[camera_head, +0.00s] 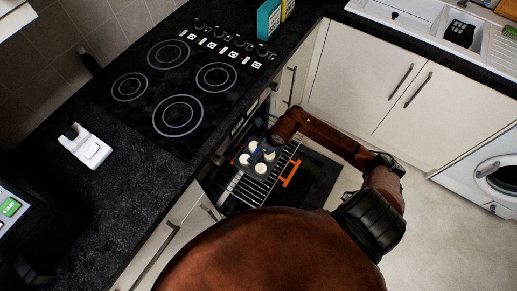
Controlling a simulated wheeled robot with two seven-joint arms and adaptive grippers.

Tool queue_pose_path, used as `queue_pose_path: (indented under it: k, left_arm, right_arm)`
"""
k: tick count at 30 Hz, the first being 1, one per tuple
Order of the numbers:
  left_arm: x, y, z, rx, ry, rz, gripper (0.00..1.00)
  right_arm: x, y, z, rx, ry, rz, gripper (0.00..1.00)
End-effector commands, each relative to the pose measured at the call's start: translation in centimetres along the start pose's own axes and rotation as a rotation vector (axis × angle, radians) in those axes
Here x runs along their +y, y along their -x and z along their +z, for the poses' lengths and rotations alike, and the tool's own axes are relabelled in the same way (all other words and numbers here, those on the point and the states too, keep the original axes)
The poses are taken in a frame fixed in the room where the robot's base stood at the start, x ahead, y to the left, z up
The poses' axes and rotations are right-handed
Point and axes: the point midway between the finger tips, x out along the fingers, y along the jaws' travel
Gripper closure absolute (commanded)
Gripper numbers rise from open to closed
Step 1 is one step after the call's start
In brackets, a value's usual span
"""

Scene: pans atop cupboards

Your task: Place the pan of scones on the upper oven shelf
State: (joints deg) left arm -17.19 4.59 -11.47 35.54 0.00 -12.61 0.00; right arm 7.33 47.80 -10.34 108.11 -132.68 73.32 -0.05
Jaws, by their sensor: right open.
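The pan of scones (247,170) is a small dark tray with several pale round scones (261,168). It is at the oven opening, over the wire oven shelf (240,190), which reaches out of the oven (247,120). I cannot tell whether the pan rests fully on the shelf, or which shelf level this is. My right gripper (264,152) is open, just over the pan and scones. Its fingers are small and partly blend with the pan, so contact is unclear. My left gripper is not in view.
The oven door (318,180) is open and lowered. An orange handle-like bar (291,173) is at the shelf's front. The hob (180,85) and black worktop (125,195) lie left and above. White cupboards (350,80) and a washing machine (485,175) stand right, with free floor between.

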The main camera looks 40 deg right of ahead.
Motion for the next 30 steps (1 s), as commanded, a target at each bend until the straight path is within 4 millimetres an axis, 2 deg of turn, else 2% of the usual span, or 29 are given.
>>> queue_pose_path:
  k: [4, 7, 21, 25, 30]
  left_arm:
    - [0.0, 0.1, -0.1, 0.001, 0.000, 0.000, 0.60]
    - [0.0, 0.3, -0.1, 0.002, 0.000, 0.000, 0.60]
    - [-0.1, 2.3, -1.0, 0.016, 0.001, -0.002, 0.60]
    - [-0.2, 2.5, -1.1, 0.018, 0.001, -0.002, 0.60]
    - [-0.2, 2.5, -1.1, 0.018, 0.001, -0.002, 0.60]
  right_arm:
    - [0.0, 0.2, 0.1, -0.001, 0.000, 0.000, 0.18]
    - [-0.1, 1.1, 0.1, -0.001, 0.001, -0.002, 0.18]
    - [-0.1, 10.1, 0.1, 0.000, 0.002, -0.002, 0.18]
    - [-0.1, 11.5, 0.1, -0.001, 0.001, -0.001, 0.18]
    - [0.0, 12.1, 0.1, 0.000, 0.001, -0.001, 0.18]
